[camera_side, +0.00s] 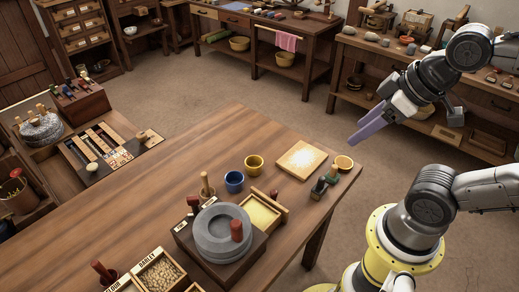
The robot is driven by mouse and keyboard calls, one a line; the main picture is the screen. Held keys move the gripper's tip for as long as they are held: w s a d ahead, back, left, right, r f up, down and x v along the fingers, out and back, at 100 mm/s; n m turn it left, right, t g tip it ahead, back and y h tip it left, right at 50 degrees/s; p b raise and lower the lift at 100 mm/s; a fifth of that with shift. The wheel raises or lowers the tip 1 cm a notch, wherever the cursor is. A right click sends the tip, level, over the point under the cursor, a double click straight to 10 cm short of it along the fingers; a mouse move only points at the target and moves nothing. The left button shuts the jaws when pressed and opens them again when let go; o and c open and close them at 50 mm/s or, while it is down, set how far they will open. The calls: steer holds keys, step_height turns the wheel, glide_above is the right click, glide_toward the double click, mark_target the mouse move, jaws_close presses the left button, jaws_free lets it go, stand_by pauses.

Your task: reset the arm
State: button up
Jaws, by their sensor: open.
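My gripper (360,131) is in the upper right of the side view, with its two lavender fingers pointing down and left. It is open, with nothing visible between the fingers. It is raised in the air, to the right of the wooden table (130,187) and apart from everything on it. My arm comes in from the right edge, and part of it is outside the picture.
A grey stone quern (221,232) with a red handle stands near the table's front. Around it are a drawer of yellow meal (260,213), a blue cup (234,181), a yellow cup (254,164), a pale board (301,160) and a grain box (160,272).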

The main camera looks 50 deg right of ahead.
steer(key=shift+s+f+m, duration=0.15)
steer(key=shift+m, duration=0.75)
